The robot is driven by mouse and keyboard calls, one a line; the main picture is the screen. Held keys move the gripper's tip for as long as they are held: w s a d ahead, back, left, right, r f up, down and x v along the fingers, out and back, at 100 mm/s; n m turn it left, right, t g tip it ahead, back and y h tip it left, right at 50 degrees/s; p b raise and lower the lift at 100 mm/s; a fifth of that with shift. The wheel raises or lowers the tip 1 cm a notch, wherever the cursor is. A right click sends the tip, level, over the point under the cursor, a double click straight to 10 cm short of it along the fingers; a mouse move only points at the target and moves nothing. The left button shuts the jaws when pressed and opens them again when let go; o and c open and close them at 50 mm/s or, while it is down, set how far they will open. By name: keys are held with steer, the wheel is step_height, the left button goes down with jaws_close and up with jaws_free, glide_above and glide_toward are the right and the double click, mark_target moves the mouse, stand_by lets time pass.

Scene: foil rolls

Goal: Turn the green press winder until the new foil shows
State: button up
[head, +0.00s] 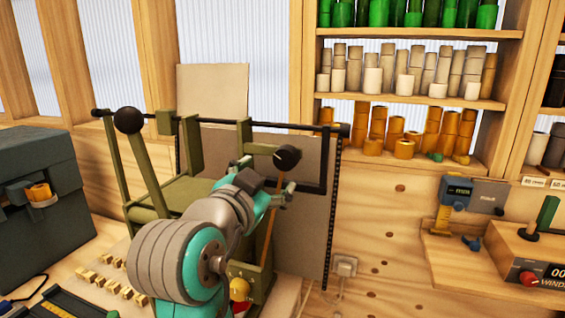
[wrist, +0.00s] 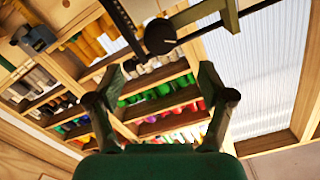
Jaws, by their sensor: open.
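The green press (head: 190,190) stands at the centre of the head view. A dark round winder knob (head: 287,158) with a small pale mark sits on its right side. A dark round knob, which looks like the winder, shows beyond the fingers in the wrist view (wrist: 160,37). My gripper (head: 284,193) is just below the knob in the head view and appears apart from it. In the wrist view its two fingers (wrist: 158,88) are spread wide with nothing between them. A thin orange-brown strip (head: 269,230) runs down below the knob, partly hidden by my arm.
A long lever with a black ball (head: 128,120) rises at the press's left. Shelves of foil rolls (head: 405,85) stand behind at right. A dark box (head: 35,175) stands at far left. A small winding device (head: 525,265) sits on a right-hand ledge. Small type blocks (head: 100,270) lie at lower left.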

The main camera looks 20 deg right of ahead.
mark_target(284, 162)
steer(key=w+d+n, duration=0.1)
steer(key=w+d, duration=0.1)
steer(key=w, duration=0.1)
steer(key=w+d+n, duration=0.2)
steer(key=w, duration=0.1)
steer(key=w+d+n, duration=0.2)
steer(key=w, duration=0.1)
steer(key=shift+w+d+f+t, duration=0.15)
steer(key=shift+d+f+t, duration=0.15)
steer(key=shift+f, duration=0.05)
steer(key=c, duration=1.2)
